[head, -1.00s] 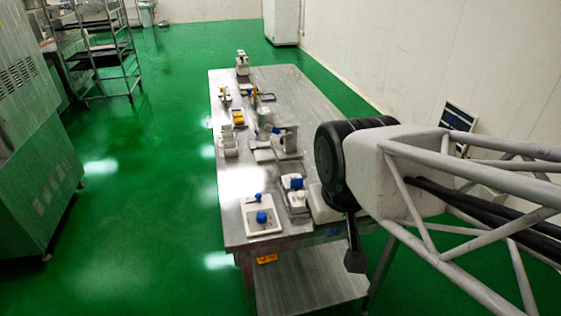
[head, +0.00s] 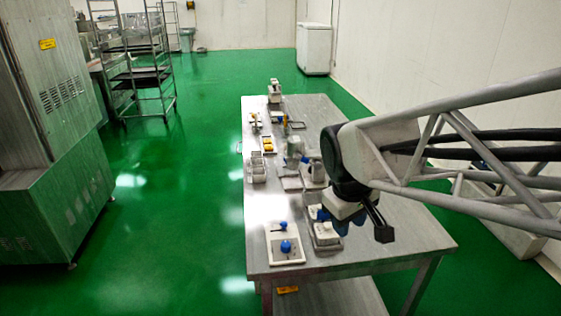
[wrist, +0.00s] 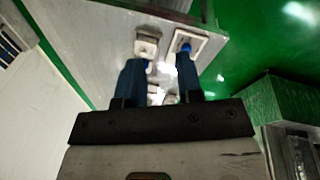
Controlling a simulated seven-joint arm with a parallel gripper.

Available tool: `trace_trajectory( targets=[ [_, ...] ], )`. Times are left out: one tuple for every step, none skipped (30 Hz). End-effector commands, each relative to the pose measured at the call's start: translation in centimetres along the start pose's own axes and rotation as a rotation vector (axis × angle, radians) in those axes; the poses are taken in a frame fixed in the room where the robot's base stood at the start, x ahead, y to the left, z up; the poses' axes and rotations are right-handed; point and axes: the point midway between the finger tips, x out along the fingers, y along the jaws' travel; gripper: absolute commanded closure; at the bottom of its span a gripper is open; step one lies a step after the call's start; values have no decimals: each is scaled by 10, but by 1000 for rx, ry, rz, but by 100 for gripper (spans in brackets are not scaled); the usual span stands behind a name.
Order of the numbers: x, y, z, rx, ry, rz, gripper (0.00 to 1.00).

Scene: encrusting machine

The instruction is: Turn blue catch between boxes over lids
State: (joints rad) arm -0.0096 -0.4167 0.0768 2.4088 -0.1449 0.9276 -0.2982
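The pair of small boxes with white lids (head: 326,237) stands near the front of the metal table, and the blue catch (head: 322,215) shows at their top. My gripper is partly in front of them, so the catch's angle cannot be told. My gripper (head: 342,228) hangs just right of the boxes, apparently above them. In the wrist view my gripper (wrist: 160,60) has its two blue fingers apart, with nothing held between them. A white-topped box (wrist: 147,46) shows beyond the left fingertip. The catch cannot be made out clearly there.
A white board with blue knobs (head: 285,249) lies left of the boxes. Farther back on the table (head: 385,235) stand grey containers (head: 257,170), a yellow-filled tray (head: 268,145) and small devices. The table's right side is clear. A rack (head: 140,75) stands on the green floor.

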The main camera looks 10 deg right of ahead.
Motion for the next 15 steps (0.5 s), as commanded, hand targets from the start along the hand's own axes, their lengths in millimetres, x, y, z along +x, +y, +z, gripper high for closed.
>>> trace_trajectory(
  targets=[
    [4,4,-9,-37,-13,5,66],
    [6,7,-14,-60,-18,9,66],
    [8,10,-21,-91,-27,12,66],
    [10,12,-26,-114,-33,15,66],
    [12,15,-30,-138,-39,19,66],
    [15,18,-37,-169,-47,23,66],
    [17,20,-42,-192,-53,25,66],
    [20,22,-47,-216,-60,28,66],
    [23,26,-54,-247,-68,32,66],
    [26,28,-59,-271,-74,34,66],
    [28,30,-64,-294,-80,36,66],
    [32,33,-70,-325,-89,39,66],
    [35,35,-75,-350,-96,41,66],
    [37,37,-80,-373,-101,43,66],
    [41,40,-87,-404,-110,45,66]
  ],
)
